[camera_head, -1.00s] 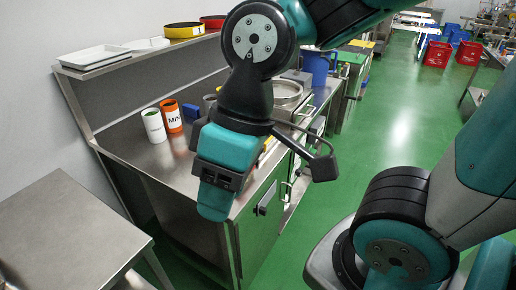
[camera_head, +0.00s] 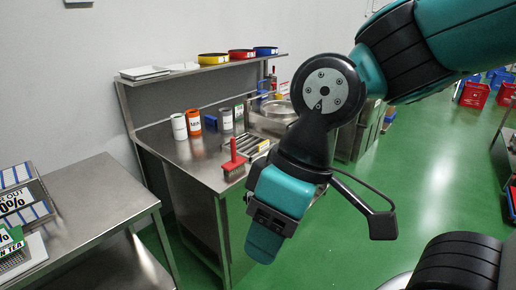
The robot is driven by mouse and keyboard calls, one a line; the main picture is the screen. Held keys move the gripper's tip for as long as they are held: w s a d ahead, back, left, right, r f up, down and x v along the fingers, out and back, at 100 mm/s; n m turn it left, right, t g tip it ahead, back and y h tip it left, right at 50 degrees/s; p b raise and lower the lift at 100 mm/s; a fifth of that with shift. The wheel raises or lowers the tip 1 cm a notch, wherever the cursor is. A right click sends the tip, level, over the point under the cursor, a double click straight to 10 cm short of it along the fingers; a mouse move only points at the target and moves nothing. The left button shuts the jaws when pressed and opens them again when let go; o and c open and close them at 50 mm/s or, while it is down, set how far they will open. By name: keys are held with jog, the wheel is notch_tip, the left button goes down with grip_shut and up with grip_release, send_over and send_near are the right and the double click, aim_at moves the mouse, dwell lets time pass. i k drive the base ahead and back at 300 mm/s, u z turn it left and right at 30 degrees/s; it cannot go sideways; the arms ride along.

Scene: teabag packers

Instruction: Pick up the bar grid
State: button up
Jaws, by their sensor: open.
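A metal bar grid (camera_head: 238,144), with several parallel bars, lies on the steel counter (camera_head: 203,173) in the middle of the view. My gripper (camera_head: 264,238) hangs in the foreground, pointing down, in front of the counter's right end. It is open, seen from the side, with nothing visible in it. It is apart from the grid.
A shelf (camera_head: 190,71) above holds trays and coloured rings. A steel table (camera_head: 98,205) with boxes stands at left.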

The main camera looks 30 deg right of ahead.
aim_at(266, 144)
jog(key=z, duration=0.65)
jog(key=i, duration=1.85)
jog(key=u, duration=0.7)
